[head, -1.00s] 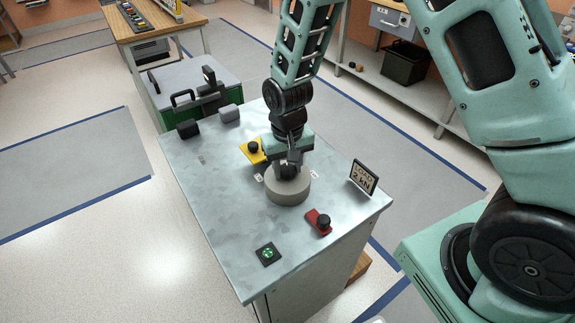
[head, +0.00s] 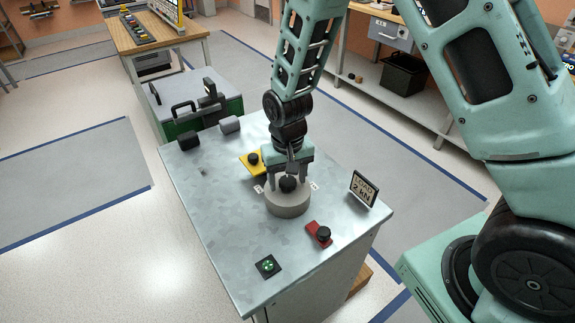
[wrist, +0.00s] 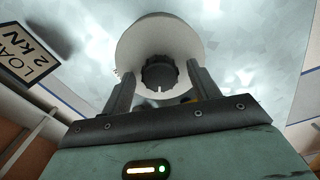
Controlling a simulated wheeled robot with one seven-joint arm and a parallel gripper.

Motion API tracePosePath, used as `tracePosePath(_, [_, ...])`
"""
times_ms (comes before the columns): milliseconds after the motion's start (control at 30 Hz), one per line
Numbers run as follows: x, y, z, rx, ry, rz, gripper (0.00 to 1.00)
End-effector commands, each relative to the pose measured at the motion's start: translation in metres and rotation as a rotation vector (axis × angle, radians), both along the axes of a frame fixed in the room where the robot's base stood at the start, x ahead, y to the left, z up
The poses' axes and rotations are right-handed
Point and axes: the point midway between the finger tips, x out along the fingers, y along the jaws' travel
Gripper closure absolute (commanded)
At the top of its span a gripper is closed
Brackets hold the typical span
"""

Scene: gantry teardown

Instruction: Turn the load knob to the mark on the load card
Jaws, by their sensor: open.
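The load knob (head: 288,184) is a small black ribbed knob on top of a round grey pedestal (head: 287,204) on the metal bench. In the wrist view the knob (wrist: 160,76) shows a short white pointer line on its rim, toward my gripper. My gripper (head: 289,180) is open over the pedestal, its two fingers (wrist: 162,88) on either side of the knob with gaps showing. The load card (head: 363,189) stands on the bench to the right and reads "LOAD 2 kN"; it also shows in the wrist view (wrist: 27,47). Small white labels (head: 314,187) sit beside the pedestal; their figures are too small to read surely.
A red block with a black knob (head: 320,234), a green-lit button (head: 267,266) and a yellow block with a black knob (head: 252,161) are on the metal bench (head: 215,215). A green case with a grey lid (head: 190,85) stands behind. The bench's front left is clear.

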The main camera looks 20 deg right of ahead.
Motion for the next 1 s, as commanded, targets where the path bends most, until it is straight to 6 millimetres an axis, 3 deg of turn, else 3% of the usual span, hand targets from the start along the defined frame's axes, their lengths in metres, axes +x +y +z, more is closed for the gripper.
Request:
tracePosePath(167, [0.001, 0.001, 0.021, 0.002, -0.006, 0.001, 0.4])
tracePosePath(700, [0.001, 0.0, 0.141, 0.002, -0.006, 0.0, 0.4])
tracePosePath(1000, [0.001, 0.0, 0.171, 0.001, -0.002, 0.0, 0.4])
